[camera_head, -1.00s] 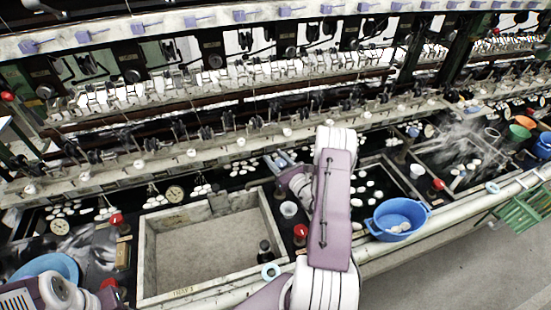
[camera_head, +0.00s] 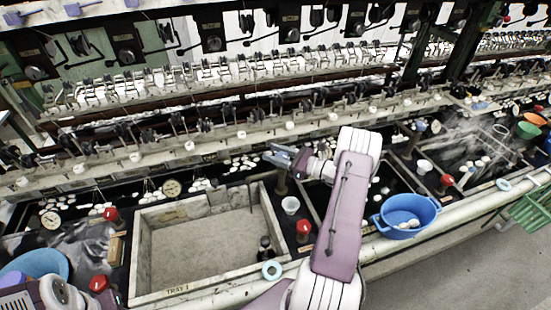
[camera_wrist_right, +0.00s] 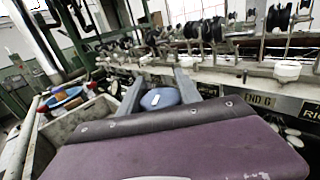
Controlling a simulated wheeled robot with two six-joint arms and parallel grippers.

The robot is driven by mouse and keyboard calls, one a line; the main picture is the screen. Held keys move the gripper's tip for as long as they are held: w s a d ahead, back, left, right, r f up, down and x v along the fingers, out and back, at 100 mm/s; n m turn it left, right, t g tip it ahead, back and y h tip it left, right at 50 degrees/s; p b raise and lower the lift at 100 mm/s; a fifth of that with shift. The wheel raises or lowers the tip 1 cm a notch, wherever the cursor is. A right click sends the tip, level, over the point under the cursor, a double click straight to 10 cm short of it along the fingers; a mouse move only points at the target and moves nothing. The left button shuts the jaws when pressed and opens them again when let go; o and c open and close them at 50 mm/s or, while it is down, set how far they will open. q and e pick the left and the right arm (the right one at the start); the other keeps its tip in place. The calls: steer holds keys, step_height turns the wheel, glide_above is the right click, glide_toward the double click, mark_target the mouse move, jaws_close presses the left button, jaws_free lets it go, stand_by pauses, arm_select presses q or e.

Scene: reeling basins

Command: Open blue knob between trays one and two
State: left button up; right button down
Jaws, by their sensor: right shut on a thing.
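The blue knob (camera_wrist_right: 160,99) shows in the right wrist view between the two grey fingers of my right gripper (camera_wrist_right: 160,90), which is shut on it. In the head view my right gripper (camera_head: 283,156) is at the back right corner of the tray labelled TRAY 1 (camera_head: 146,245), above a brownish post (camera_head: 281,185). The knob is hard to tell from the fingers there. The second tray (camera_head: 398,170) is a dark water basin, partly hidden behind my right arm. Part of my left arm shows at the lower left; its fingers are not visible.
Red-topped knobs (camera_head: 304,227) stand along the front. A white cup (camera_head: 290,205) is beside the first tray. A blue basin (camera_head: 405,228) with white cocoons sits at the front right. Reeling machinery runs along the back.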

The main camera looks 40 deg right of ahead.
steer(key=n+g+y+b, duration=0.1)
steer(key=n+g+y, duration=0.1)
steer(key=n+g+y+b, duration=0.2)
steer(key=s+a+n+g+y+b, duration=0.1)
steer(key=g+y+b, duration=0.1)
steer(key=shift+f+n+y, duration=0.15)
steer(key=shift+n+y, duration=0.15)
steer(key=shift+n, duration=0.1)
steer(key=shift+s+n+g+y+b, duration=0.1)
steer(key=shift+n+g+y+b, duration=0.3)
steer(key=shift+g+b, duration=0.15)
steer(key=shift+a+r, duration=0.1)
steer(key=shift+r, duration=0.1)
steer(key=c, duration=0.8)
jaws_free()
steer(key=shift+c, duration=0.2)
